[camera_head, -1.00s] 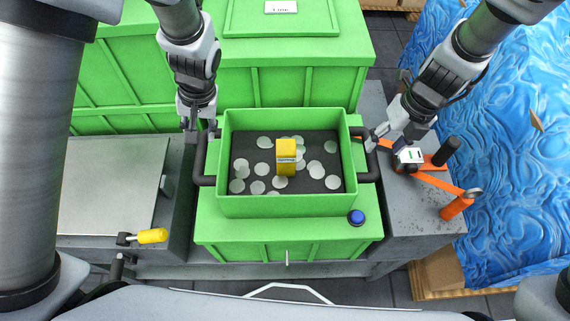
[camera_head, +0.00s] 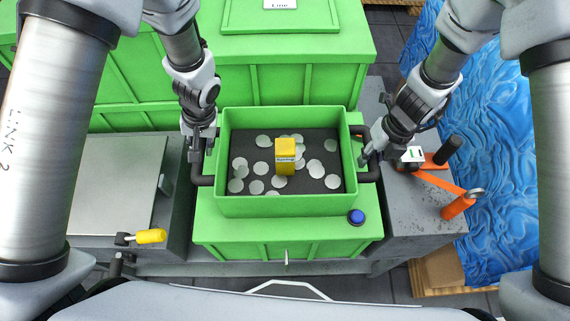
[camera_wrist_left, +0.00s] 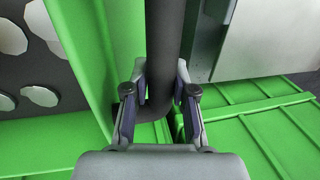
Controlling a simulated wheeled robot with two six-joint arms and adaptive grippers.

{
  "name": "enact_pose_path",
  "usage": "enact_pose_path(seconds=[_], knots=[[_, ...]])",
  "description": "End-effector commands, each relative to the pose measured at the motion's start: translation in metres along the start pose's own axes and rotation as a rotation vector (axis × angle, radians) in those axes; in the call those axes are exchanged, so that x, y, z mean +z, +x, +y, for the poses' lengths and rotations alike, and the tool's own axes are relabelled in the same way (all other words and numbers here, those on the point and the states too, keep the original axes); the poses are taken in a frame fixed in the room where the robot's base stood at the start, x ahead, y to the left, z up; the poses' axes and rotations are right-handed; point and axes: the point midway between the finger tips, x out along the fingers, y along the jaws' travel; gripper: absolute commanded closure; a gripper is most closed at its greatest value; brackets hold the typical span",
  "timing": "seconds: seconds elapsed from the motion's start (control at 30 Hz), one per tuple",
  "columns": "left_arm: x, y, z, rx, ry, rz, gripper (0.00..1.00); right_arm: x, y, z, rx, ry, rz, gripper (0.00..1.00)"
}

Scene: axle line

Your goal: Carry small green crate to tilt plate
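The small green crate (camera_head: 290,207) has black handles at both ends and a dark floor with pale discs and a yellow block. It rests level on a larger green box (camera_head: 290,238). My left gripper (camera_head: 198,150) is at the left handle (camera_head: 202,180). In the left wrist view its fingers (camera_wrist_left: 160,85) flank that handle (camera_wrist_left: 164,40); whether they press on it is unclear. My right gripper (camera_head: 368,156) is at the right handle (camera_head: 369,177), its grip unclear. A flat grey metal plate (camera_head: 115,185), possibly the tilt plate, lies to the left.
A yellow-handled lever (camera_head: 150,236) sits at the plate's front corner. A blue button (camera_head: 356,217) is on the box's front right. An orange lever mechanism (camera_head: 458,205) stands on the right grey bench. Large green boxes (camera_head: 290,60) stand behind. Blue rippled material (camera_head: 500,180) is at right.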

Motion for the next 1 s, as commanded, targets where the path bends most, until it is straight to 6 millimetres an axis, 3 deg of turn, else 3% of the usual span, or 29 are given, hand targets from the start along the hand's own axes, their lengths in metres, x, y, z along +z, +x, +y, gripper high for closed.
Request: enact_pose_path(seconds=[0.47,1.0], knots=[[0.0,-0.005,-0.001,-0.001,0.0,0.001,1.0,0.001,-0.005,0.001,0.001,0.0,-0.001,1.0],[-0.001,-0.051,-0.011,0.0,0.0,0.001,1.0,0.001,-0.052,0.01,0.001,0.0,-0.002,1.0]])
